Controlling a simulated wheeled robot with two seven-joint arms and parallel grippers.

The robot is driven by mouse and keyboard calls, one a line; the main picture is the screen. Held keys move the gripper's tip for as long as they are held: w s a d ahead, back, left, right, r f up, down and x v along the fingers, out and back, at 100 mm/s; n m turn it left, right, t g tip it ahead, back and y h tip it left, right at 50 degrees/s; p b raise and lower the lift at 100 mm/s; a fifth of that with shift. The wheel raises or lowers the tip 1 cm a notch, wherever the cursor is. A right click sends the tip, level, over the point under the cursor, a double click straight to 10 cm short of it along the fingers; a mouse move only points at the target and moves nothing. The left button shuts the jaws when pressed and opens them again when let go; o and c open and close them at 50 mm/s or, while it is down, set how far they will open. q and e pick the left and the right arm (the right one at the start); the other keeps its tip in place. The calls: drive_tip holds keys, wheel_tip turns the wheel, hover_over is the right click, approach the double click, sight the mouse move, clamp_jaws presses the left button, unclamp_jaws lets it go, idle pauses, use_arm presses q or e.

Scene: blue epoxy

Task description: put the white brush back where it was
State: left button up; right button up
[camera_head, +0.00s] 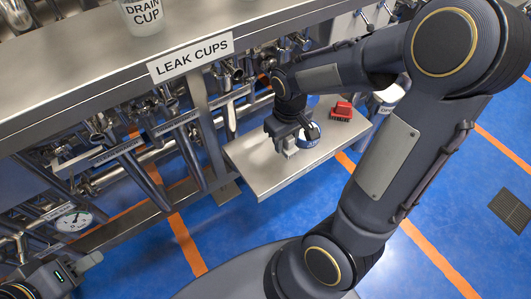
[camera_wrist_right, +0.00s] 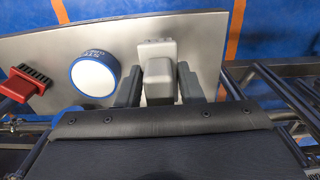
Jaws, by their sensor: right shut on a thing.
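The white brush (camera_wrist_right: 158,78) is between the two fingers of my right gripper (camera_wrist_right: 158,88) in the right wrist view. In the head view my right gripper (camera_head: 293,140) is low over a small metal shelf (camera_head: 262,175), and the brush (camera_head: 290,153) shows just below it, partly hidden. The gripper is shut on the brush. I cannot tell whether the brush touches the shelf. My left gripper (camera_head: 88,262) is at the lower left of the head view, far from the shelf; its fingers are not clear.
A round blue-and-white container (camera_wrist_right: 95,75) stands close beside the brush, and a red brush (camera_head: 342,111) lies farther along the shelf. The shelf's near-left part is bare.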

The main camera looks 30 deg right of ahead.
drive_tip(key=w+a+f, duration=0.1)
drive_tip(key=f, duration=0.1)
drive_tip(key=w+a+f+b, duration=0.1)
drive_tip(key=w+f, duration=0.1)
drive_tip(key=w+a+f, duration=0.1)
drive_tip(key=f, duration=0.1)
drive_tip(key=shift+w+b, duration=0.3)
drive_tip(key=shift+b, duration=0.1)
drive_tip(key=shift+w+f+b, duration=0.1)
drive_tip(key=shift+f+b, duration=0.35)
drive_tip(key=shift+f, duration=1.2)
drive_tip(key=shift+f, duration=0.15)
drive_tip(key=o, duration=1)
drive_tip(key=shift+c, duration=0.2)
